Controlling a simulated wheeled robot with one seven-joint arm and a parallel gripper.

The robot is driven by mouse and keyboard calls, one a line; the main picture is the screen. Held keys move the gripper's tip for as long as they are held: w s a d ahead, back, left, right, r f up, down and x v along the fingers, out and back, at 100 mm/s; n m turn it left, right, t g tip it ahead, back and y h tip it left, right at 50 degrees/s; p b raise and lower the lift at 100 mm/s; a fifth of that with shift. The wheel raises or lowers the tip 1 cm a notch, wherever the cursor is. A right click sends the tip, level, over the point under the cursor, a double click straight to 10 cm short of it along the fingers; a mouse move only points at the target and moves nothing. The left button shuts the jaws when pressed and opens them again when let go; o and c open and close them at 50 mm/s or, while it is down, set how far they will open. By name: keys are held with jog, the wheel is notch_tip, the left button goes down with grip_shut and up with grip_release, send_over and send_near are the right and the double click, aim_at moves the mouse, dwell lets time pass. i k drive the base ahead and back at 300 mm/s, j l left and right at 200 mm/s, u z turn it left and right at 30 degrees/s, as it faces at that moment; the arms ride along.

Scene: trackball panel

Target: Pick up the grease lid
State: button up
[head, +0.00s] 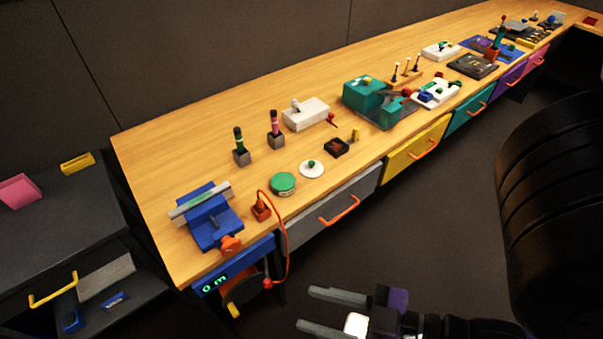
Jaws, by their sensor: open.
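Whether the tin is open or covered is too small to tell. My gripper (307,308) is open and empty at the bottom of the head view. Its two grey fingers point left, in front of the bench and well apart from the disc and tin.
Drawers with orange handles (340,210) line the front. A dark cabinet stands left.

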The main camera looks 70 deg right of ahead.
aim_at(309, 168)
jog(key=i+j+z, duration=0.1)
jog(key=j+z, duration=0.15)
jog(key=z, duration=0.2)
jog(key=j+z, duration=0.25)
jog(key=z, duration=0.15)
jog(key=j+z, duration=0.35)
jog(key=j, duration=1.55)
